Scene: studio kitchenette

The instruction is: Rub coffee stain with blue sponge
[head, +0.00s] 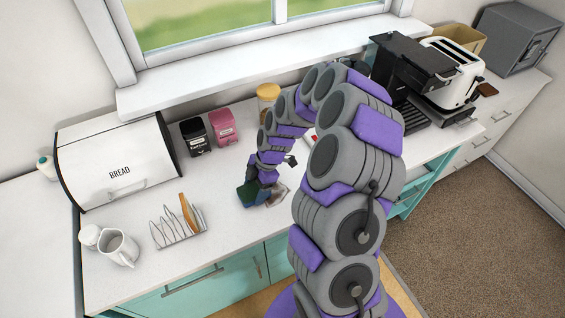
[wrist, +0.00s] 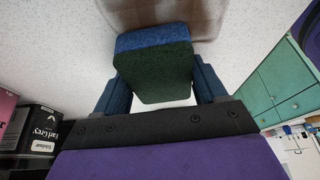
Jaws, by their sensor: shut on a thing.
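A blue sponge with a dark green face is held between the fingers of my gripper (wrist: 160,92), which is shut on it. The sponge (wrist: 155,65) fills the middle of the wrist view. In the head view my gripper (head: 258,187) is low over the counter, right of the toast rack, and the sponge (head: 246,194) shows at its tip. The brownish coffee stain (wrist: 170,14) lies on the white counter just beyond the sponge in the wrist view. It also shows beside the gripper in the head view (head: 277,194). I cannot tell whether the sponge touches the counter.
A toast rack (head: 178,236) with a slice of toast, a white jug (head: 119,248) and a bread bin (head: 118,170) stand to the left. A black tin (head: 196,138) and a pink tin (head: 223,127) stand behind. A coffee machine (head: 405,65) and toaster (head: 455,72) stand right.

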